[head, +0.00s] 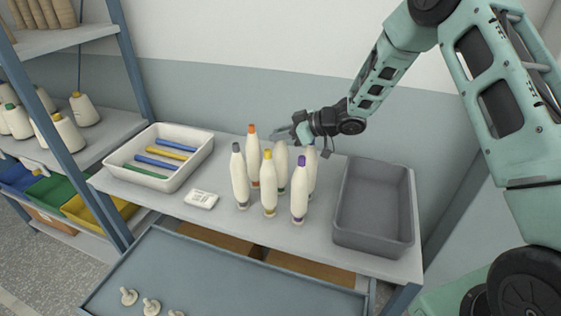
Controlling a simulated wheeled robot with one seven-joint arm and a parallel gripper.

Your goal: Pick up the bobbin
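Several white bobbins stand upright in a cluster on the grey table (215,222). The front ones are a grey-topped bobbin (240,180), a yellow-topped bobbin (269,187) and a purple-topped bobbin (299,180). Behind them are an orange-topped bobbin (253,158), one with a green base (282,160) whose top is covered, and another (312,165) at the right. My gripper (282,134) is at the back of the cluster, near the tops of the rear bobbins, pointing left. Its fingers are small and dark; I cannot tell their gap or any contact.
A white tray (200,158) with blue and yellow rods stands left, and a white label card (201,198) lies before it. An empty-looking grey bin (345,215) stands right. An open drawer (200,275) juts out in front. A shelf with cones (68,135) is at far left.

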